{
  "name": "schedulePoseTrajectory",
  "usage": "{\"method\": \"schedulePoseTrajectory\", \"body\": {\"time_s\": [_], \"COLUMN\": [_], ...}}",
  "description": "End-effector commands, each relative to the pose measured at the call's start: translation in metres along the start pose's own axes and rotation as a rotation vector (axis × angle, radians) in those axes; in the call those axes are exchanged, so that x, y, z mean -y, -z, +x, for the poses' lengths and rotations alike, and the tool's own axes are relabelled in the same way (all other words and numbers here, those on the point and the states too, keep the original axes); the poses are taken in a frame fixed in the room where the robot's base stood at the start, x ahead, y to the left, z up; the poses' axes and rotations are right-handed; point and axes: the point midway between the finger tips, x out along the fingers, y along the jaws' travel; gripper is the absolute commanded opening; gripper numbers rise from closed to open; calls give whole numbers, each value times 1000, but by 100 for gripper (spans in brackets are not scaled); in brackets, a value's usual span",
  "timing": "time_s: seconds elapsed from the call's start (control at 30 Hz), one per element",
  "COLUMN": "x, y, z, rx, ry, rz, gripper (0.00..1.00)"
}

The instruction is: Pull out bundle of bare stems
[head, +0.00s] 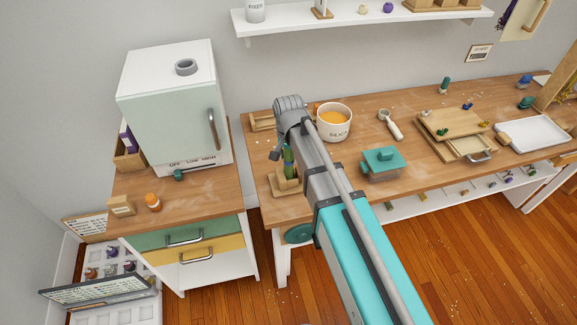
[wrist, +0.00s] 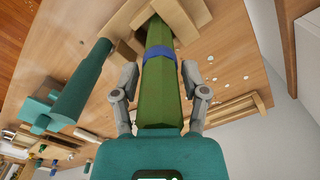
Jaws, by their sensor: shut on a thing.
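The bundle of bare stems (wrist: 158,88) is a long green bunch with a blue band around it in the wrist view. Its far end stands in a wooden holder (wrist: 128,42). My gripper (wrist: 160,75) is shut on the bundle, one grey finger on each side, below the band in the picture. In the head view the green bundle (head: 288,162) shows upright above its wooden holder (head: 284,187) at the table's left front. My gripper (head: 276,152) is partly hidden by my arm there.
A pale oven (head: 170,100) stands left on a separate cabinet.

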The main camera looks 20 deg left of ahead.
Motion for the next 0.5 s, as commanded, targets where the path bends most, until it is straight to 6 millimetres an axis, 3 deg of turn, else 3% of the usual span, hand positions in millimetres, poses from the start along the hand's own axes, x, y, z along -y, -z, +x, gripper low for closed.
{"method": "schedulePoseTrajectory", "body": {"time_s": [0.5], "x": [0], "y": [0], "z": [-7], "rx": [0], "ry": [0], "rz": [0], "gripper": [0]}}
